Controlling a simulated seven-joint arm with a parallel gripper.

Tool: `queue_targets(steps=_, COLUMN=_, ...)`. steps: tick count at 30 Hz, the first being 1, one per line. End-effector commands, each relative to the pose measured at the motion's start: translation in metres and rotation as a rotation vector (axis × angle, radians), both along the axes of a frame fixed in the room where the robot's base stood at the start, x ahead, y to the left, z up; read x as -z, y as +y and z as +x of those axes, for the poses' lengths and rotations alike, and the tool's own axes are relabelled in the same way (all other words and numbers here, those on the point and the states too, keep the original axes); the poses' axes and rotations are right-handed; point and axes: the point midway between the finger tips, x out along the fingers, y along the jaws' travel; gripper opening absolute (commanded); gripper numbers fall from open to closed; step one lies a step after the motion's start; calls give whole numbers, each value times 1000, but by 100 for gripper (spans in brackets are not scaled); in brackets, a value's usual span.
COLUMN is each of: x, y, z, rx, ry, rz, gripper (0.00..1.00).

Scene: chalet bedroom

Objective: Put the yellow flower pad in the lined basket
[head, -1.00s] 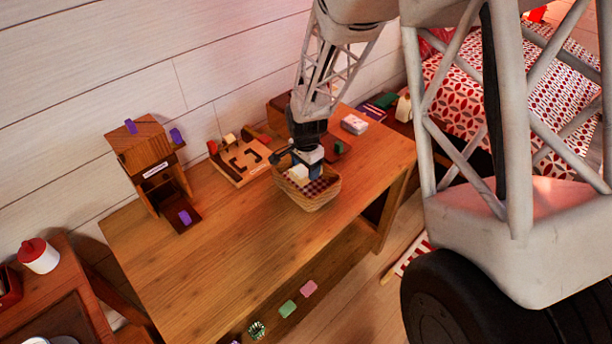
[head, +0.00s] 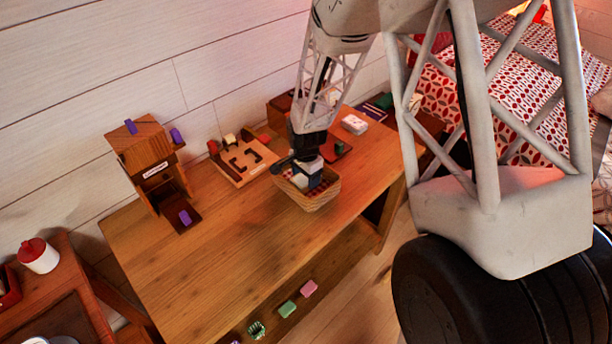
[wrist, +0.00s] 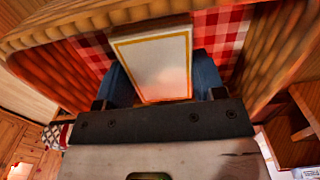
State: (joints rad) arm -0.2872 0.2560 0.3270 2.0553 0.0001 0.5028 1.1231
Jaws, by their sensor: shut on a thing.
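The lined basket (head: 318,201) is a woven basket with a red-and-white checked lining, standing on the wooden desk. The checked lining (wrist: 220,28) also shows in the wrist view. A flat pad (wrist: 155,65) with a pale face and a yellow border is between the blue fingers of my gripper (wrist: 163,78), which is shut on it. No flower can be made out on the face that shows. My gripper (head: 309,178) reaches down into the basket from above, with the pad inside the walls. Whether the pad touches the basket floor cannot be told.
A wooden desk organiser (head: 152,160) with purple blocks stands at the left. A wooden maze-like tray (head: 243,160) is behind the basket, and a white box (head: 354,124) lies at the back right. The desk's front left (head: 200,270) is clear.

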Motion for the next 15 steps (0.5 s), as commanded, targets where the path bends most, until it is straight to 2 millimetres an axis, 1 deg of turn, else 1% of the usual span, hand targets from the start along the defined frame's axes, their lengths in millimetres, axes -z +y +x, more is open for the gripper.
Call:
queue_targets(steps=1, x=1, y=0, z=0, rx=0, ry=0, rz=0, gripper=39)
queue_targets(steps=2, x=2, y=0, z=0, rx=0, ry=0, rz=0, gripper=65)
queue_targets(steps=6, x=1, y=0, z=0, rx=0, ry=0, rz=0, gripper=86)
queue_targets(steps=7, x=1, y=0, z=0, rx=0, ry=0, rz=0, gripper=89)
queue_targets(steps=15, x=1, y=0, z=0, rx=0, ry=0, rz=0, gripper=89)
